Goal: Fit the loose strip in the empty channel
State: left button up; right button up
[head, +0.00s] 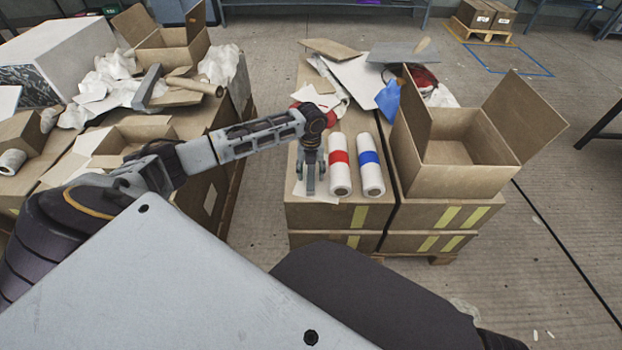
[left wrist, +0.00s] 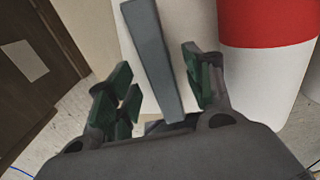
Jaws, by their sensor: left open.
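My left gripper (head: 310,188) points down over the front of the middle pallet load, left of two white rolls. In the left wrist view its green-padded fingers (left wrist: 157,92) stand apart. A straight grey bar (left wrist: 150,55) shows between them, with a gap on both sides; it may be the loose strip, but I cannot be sure. Another grey bar (head: 147,86) leans on the clutter of the left pallet. I cannot make out an empty channel in either view. My right gripper is not in view.
An open carton (head: 465,178) is further right. Cardboard and crumpled paper (head: 105,82) clutter the left pallet. Bare floor (head: 262,205) separates the pallets.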

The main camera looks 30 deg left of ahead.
pick_arm(q)
jog(key=shift+f, duration=0.4)
grip_shut()
dwell(0.4)
